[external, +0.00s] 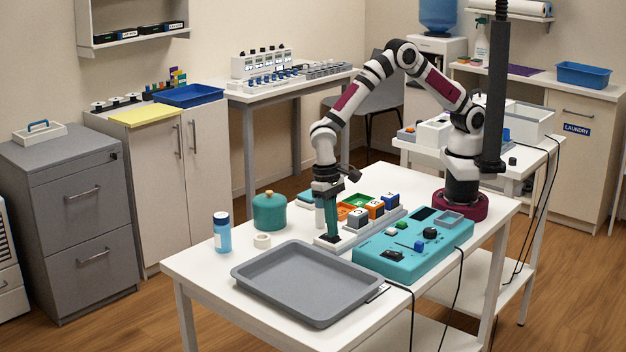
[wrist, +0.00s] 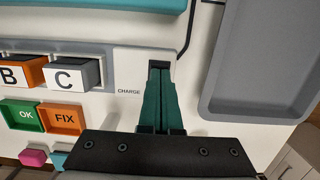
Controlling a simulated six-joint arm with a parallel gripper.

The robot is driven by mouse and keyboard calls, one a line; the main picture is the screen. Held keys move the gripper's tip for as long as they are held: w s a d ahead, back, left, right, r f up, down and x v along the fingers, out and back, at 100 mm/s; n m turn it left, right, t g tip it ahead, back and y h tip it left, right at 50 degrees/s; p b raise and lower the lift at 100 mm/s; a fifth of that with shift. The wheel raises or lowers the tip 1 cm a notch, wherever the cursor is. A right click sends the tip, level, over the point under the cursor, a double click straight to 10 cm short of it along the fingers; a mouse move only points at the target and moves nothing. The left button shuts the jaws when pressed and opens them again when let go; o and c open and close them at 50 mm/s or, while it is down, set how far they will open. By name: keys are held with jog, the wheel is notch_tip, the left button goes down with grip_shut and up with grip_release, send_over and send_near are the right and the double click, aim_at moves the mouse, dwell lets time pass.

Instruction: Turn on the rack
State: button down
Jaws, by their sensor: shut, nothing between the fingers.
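The rack (external: 352,239) is a long grey strip on the white table, beside the teal control box. In the wrist view, the rack (wrist: 60,47) holds blocks marked B (wrist: 20,74) and C (wrist: 72,74). Its pale end plate (wrist: 128,70) is labelled CHARGE. My gripper (external: 331,240) points down at this end of the rack, its teal fingers together with nothing between them. In the wrist view the fingertips (wrist: 159,68) are over a dark spot right of the CHARGE label. They hide what lies beneath, and I cannot tell whether they touch it.
A grey tray (external: 305,310) lies at the table's front, close to my gripper. The teal control box (external: 378,262) with knobs stands right of the rack. A blue bottle (external: 221,233), a white ring (external: 262,241) and a teal pot (external: 269,212) stand to the left. Green OK (wrist: 20,115) and orange FIX (wrist: 62,118) trays lie beside the rack.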

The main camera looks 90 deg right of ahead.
jog(key=shift+a+f, duration=0.1)
jog(key=shift+f, duration=0.1)
jog(key=shift+w+d+r, duration=0.1)
jog(key=shift+w+d, duration=0.45)
jog(key=shift+d, duration=0.05)
jog(key=shift+r, duration=0.1)
notch_tip(320, 180, up, 14)
jog(key=w+d, duration=0.1)
jog(key=shift+w+d, duration=0.15)
jog(key=shift+d, duration=0.05)
